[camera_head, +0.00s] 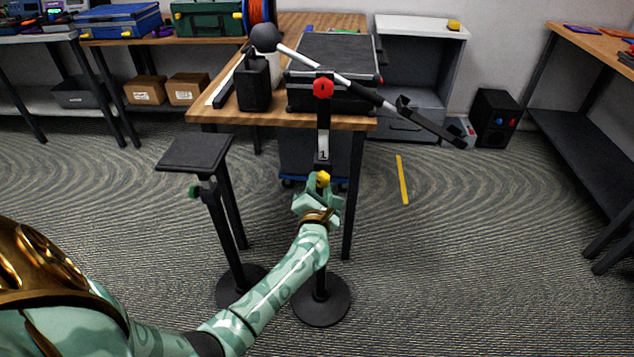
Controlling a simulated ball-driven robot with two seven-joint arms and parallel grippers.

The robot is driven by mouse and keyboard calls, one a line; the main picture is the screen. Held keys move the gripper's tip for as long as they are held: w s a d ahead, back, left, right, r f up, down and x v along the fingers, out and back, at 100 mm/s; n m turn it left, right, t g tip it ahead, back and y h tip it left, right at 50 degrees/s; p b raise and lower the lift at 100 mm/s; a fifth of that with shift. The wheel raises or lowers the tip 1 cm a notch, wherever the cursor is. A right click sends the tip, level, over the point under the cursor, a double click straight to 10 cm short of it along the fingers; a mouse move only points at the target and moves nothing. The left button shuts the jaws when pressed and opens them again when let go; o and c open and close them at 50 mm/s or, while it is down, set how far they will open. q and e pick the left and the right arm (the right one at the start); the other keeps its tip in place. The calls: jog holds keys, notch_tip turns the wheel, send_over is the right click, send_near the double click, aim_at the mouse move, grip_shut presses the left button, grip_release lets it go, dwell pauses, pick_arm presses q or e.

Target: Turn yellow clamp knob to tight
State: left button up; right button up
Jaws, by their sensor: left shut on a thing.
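The yellow clamp knob (323,179) sits on the black upright stand (323,135) in front of the table, below a white label with a 1. My left gripper (322,184) is at the knob, its jaws shut on it, with part of the knob showing above the fingers. A red knob (322,88) is higher on the same stand, where a long black and white boom (330,69) crosses it. The knob's exact angle is too small to tell. My right gripper does not show.
A second stand with a flat black top (196,153) and a green knob (194,191) is to the left. The wooden table (350,121) behind carries a black case (336,62) and a black holder (253,84). Floor to the right is open.

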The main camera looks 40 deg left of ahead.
pick_arm(q)
jog(key=m+p, duration=0.1)
jog(key=m, duration=0.1)
jog(key=m+p, duration=0.2)
jog(key=m, duration=0.1)
jog(key=shift+r+m, duration=0.25)
jog(key=shift+m, duration=0.05)
jog(key=m+p, duration=0.2)
jog(key=m, duration=0.1)
jog(key=shift+f+m, duration=0.1)
jog(key=shift+m, duration=1)
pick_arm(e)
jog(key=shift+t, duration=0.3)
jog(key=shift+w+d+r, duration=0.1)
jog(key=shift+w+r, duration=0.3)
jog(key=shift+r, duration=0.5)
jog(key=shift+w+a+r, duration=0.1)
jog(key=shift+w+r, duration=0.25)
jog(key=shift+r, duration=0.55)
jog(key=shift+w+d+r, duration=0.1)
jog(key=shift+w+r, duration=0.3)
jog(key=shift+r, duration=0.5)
pick_arm(q)
jog(key=shift+f, duration=0.1)
jog(key=o, duration=1)
jog(key=shift+p, duration=0.3)
